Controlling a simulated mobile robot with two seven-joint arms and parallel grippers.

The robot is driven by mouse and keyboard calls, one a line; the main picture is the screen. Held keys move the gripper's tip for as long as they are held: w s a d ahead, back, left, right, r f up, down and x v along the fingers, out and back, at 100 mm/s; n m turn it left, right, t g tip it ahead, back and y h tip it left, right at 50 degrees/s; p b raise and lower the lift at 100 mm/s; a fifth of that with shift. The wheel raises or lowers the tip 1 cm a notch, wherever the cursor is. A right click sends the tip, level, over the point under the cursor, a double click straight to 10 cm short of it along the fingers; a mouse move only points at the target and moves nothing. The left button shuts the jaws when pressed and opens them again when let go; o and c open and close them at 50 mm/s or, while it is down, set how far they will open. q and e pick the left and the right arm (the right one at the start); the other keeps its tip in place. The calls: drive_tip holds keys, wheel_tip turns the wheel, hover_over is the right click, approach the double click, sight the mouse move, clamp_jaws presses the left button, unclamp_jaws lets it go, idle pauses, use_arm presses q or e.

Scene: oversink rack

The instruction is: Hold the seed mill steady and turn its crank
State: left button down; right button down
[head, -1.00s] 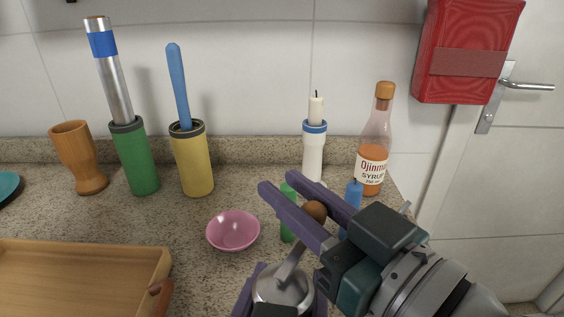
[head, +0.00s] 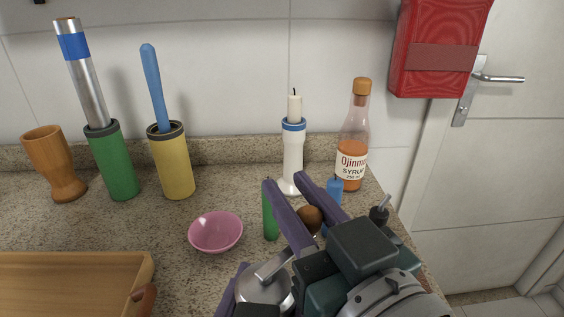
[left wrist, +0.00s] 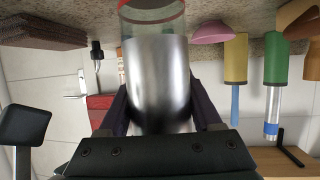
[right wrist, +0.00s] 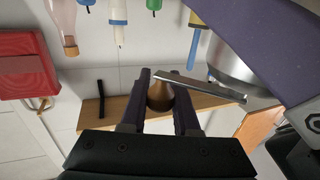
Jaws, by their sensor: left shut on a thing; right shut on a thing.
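The seed mill (head: 265,291) stands at the bottom of the head view, a silver metal cylinder with a crank arm on top. Its body (left wrist: 160,70) fills the middle of the left wrist view, above a clear, red-rimmed part. My left gripper (left wrist: 160,112) is shut around this body. The crank ends in a brown round knob (head: 309,219), also in the right wrist view (right wrist: 160,96). My right gripper (head: 285,181) is shut on the knob, one purple finger on each side. The crank arm points to the far right. Much of the mill is hidden by my grippers.
Close beyond the right gripper stand a green candle (head: 270,217), a blue candle (head: 334,188), a white candleholder (head: 292,160) and a syrup bottle (head: 352,155). A pink bowl (head: 215,232) and wooden tray (head: 75,292) lie left. The counter's edge is at right.

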drive_tip(key=c, duration=0.6)
unclamp_jaws()
drive_tip(key=shift+c, duration=0.2)
drive_tip(key=v, duration=1.2)
drive_tip(key=shift+w+d, duration=0.1)
